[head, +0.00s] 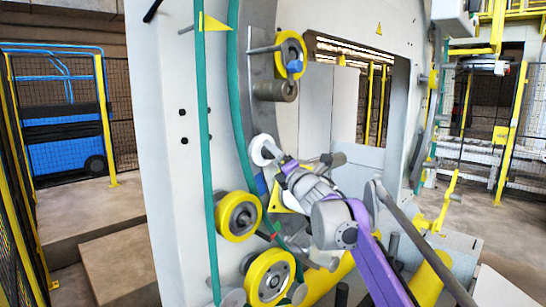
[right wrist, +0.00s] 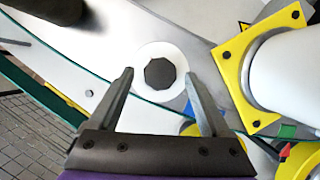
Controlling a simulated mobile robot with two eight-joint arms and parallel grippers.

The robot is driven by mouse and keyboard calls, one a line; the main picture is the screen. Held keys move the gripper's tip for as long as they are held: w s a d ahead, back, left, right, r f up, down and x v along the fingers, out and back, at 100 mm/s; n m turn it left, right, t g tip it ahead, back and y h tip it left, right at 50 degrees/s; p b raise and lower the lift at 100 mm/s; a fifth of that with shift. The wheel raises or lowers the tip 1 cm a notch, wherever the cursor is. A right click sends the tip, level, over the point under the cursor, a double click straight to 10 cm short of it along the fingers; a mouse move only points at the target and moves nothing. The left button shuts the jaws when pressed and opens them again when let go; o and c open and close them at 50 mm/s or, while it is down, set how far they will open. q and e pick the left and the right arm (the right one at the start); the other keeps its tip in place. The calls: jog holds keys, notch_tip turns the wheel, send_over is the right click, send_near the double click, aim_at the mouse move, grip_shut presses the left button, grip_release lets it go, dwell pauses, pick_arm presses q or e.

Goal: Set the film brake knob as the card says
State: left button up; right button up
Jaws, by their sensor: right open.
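The film brake knob appears to be the dark, many-sided piece (right wrist: 160,74) in the middle of a white disc (right wrist: 143,58) in the right wrist view. The white disc also shows in the head view (head: 261,148), at the inner edge of the machine's ring. My right gripper (head: 276,155) is open in front of the disc. In the right wrist view its fingertips (right wrist: 159,76) lie on either side of the dark knob, with visible gaps. I cannot tell the depth between fingertips and knob. No pointer mark or readable card shows. My left gripper is not in view.
Yellow-rimmed rollers (head: 237,216) sit below the disc, another yellow roller (head: 290,54) above it. A green band (head: 203,130) runs down the pale machine frame (head: 165,200). In the wrist view, a white cylinder on a yellow flange (right wrist: 232,72) stands close right of my fingers.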

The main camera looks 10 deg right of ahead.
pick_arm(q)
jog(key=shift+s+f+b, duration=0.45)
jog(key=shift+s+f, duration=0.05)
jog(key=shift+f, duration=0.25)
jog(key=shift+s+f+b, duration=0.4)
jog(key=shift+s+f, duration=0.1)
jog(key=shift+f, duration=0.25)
pick_arm(e)
jog(key=v, duration=0.9)
jog(key=shift+s, duration=0.3)
